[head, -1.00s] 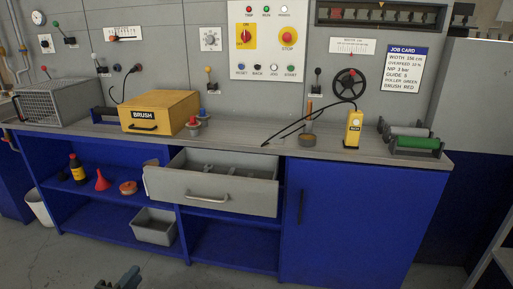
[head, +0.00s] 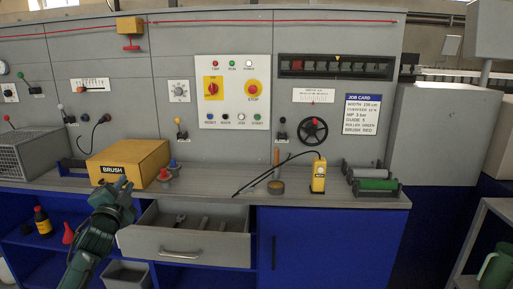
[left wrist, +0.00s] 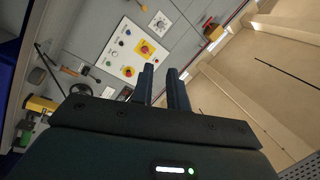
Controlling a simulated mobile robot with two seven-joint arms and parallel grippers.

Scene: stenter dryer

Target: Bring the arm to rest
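My left arm reaches up from the bottom left of the head view. Its gripper (head: 116,186) is in front of the yellow BRUSH box (head: 130,160) and covers part of the box's lower front; whether they touch I cannot tell. In the left wrist view the two dark fingers (left wrist: 164,76) stand apart with a gap between them and nothing in it. That view is tilted and shows the control panel (left wrist: 130,52) beyond the fingertips. My right gripper is in neither view.
The grey drawer (head: 184,243) under the worktop stands open beside my left arm, with tools inside. A yellow pendant (head: 318,175) and rollers (head: 375,184) are on the worktop at right. A blue cabinet door (head: 325,245) is below them.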

